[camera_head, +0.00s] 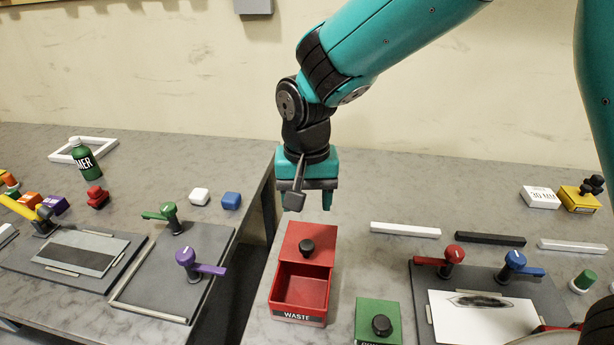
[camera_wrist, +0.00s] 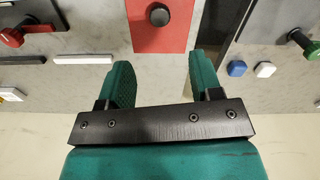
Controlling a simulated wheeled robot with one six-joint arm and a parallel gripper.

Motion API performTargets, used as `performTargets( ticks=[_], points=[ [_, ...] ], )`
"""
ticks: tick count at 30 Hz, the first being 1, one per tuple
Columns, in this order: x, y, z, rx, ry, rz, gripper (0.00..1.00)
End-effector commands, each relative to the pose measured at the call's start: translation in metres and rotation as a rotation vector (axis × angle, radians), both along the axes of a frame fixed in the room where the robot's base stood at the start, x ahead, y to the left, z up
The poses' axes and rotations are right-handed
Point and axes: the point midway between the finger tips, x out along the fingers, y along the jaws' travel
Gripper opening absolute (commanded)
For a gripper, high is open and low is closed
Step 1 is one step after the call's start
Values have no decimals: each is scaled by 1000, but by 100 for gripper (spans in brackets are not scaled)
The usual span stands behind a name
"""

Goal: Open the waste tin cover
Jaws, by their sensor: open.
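The red waste tin (camera_head: 298,317), labelled WASTE, stands on the grey worktop near the front edge. Its red cover (camera_head: 320,244) lies over the rear part, and the front part shows an open, seemingly empty interior. A black round knob (camera_head: 307,246) sits on the cover. My gripper (camera_head: 310,200) is open and empty, above and behind the tin, fingers pointing down. In the wrist view, the gripper (camera_wrist: 160,72) has its two green fingers apart, with the red cover (camera_wrist: 160,38) and black knob (camera_wrist: 159,14) ahead, between the fingers' line and the top edge.
A green box (camera_head: 378,318) with a black knob stands right of the tin. White and black bars lie further right, beside a grey board (camera_head: 420,290) with red and blue clamps. A dark gap (camera_head: 262,235) separates this worktop from the left one.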

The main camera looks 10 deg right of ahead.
Motion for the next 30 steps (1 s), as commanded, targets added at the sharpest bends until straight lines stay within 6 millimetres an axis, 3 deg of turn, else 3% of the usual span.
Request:
performTargets(
  ticks=[3,9,23,26,30],
  points=[
    [1,0,26,2,-4,0,59],
    [1,0,53,1,-2,0,59],
    [-2,-2,61,3,1,7,59],
    [-15,-12,69,32,-3,69,59],
    [-63,-39,87,124,-19,277,59]
  ],
)
